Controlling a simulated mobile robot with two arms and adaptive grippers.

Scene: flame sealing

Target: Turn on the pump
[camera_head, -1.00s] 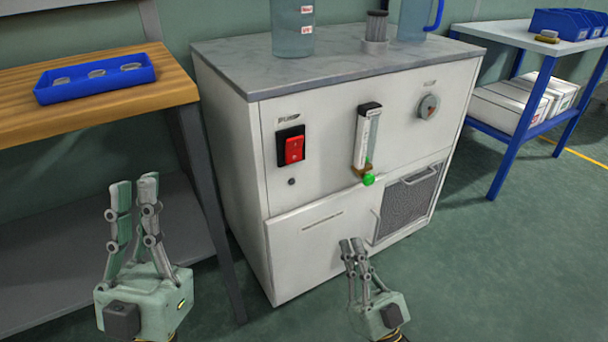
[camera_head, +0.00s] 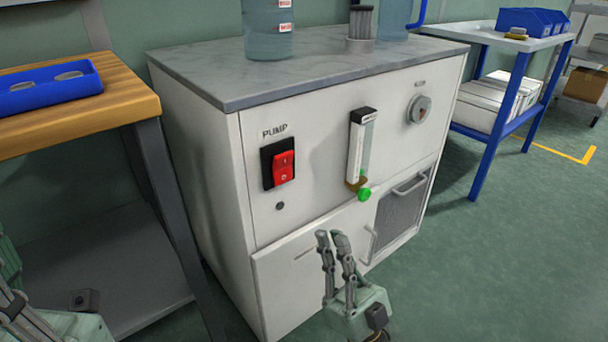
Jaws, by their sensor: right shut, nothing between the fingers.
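The pump switch (camera_head: 283,166) is a red rocker in a black frame on the white cabinet's front (camera_head: 318,141), under the label PUMP (camera_head: 275,131). My right gripper (camera_head: 331,238) is shut and empty. It points up in front of the cabinet's lower door, below and to the right of the switch and apart from it in the picture. My left gripper is only partly in view at the lower left edge, by the wooden table. Its fingertips are cut off, so its opening does not show.
Water vessels (camera_head: 267,30) stand on top. A wooden table (camera_head: 120,97) with a blue tray (camera_head: 45,91) is at left, a blue-legged table (camera_head: 488,140) at right.

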